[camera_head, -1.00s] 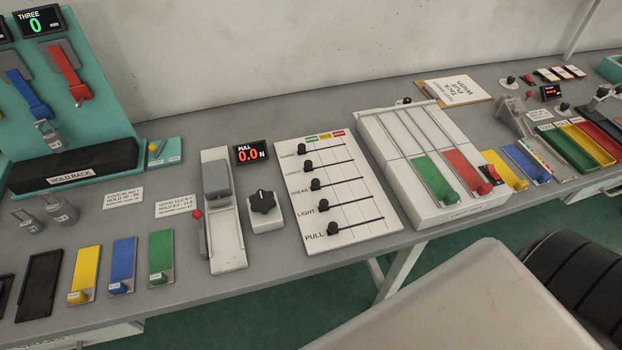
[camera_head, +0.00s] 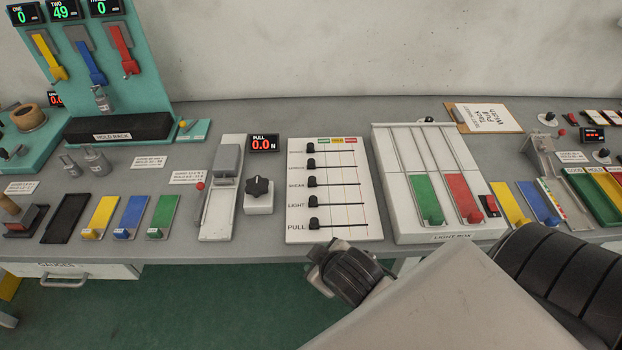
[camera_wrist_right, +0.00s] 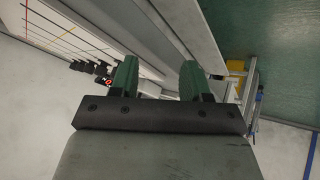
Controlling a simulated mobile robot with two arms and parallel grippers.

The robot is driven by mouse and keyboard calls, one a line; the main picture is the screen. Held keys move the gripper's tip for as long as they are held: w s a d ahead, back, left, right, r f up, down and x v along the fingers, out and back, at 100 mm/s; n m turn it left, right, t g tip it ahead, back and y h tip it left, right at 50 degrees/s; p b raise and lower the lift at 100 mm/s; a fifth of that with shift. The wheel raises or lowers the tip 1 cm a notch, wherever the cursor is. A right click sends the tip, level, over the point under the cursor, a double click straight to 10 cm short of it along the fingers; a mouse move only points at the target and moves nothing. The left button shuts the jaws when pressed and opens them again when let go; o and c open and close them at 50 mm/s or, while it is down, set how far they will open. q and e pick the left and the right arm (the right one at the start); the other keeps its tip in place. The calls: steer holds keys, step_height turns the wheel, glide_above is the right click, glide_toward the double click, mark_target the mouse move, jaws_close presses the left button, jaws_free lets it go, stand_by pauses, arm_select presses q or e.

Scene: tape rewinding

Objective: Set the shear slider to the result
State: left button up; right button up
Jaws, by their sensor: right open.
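The white slider board (camera_head: 340,238) stands mid-bench in the head view, with several rows of black knobs. The knob (camera_head: 312,182) in the third row, whose small label seems to read SHEAR, is at the left end of its slot. The other knobs also sit at the left. The board shows at upper left in the wrist view (camera_wrist_right: 58,38). My right gripper (camera_wrist_right: 157,78) is open and empty in the wrist view, with the knobs to the left beyond its fingers. My left gripper is out of view.
The teal rack has displays; display TWO (camera_head: 62,10) reads 49, the others beside it 0. The pull display (camera_head: 263,143) reads 0.0 N. A dial (camera_head: 259,188) stands left of the board, the light box (camera_head: 450,226) right of it. Part of my right arm is near the bench's front edge.

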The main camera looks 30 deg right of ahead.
steer(key=w+r+n+t, duration=0.1)
steer(key=w, duration=0.2)
steer(key=w+r+n+t, duration=0.1)
steer(key=w+r+t, duration=0.1)
steer(key=w+r+n+t, duration=0.1)
steer(key=w+r, duration=0.1)
steer(key=w, duration=0.1)
steer(key=shift+w+a+t, duration=0.3)
steer(key=shift+w, duration=0.05)
steer(key=w+a+r+n+t+y, duration=0.3)
steer(key=w+r+n+t, duration=0.35)
steer(key=r+n, duration=0.2)
steer(key=w+a+r+n+y, duration=0.2)
steer(key=a+r+n+y, duration=0.4)
steer(key=n+y, duration=0.45)
steer(key=n+g+h, duration=1.3)
steer(key=n+g, duration=0.6)
steer(key=n, duration=1)
glide_above(312, 178)
step_height(312, 178, down, 9)
steer(key=shift+y, duration=0.25)
step_height(312, 178, down, 10)
steer(key=shift+r+p, duration=0.15)
steer(key=shift+p, duration=1.1)
arm_select(q)
step_height(312, 178, up, 2)
steer(key=shift+d+r, duration=0.1)
steer(key=shift+r, duration=0.05)
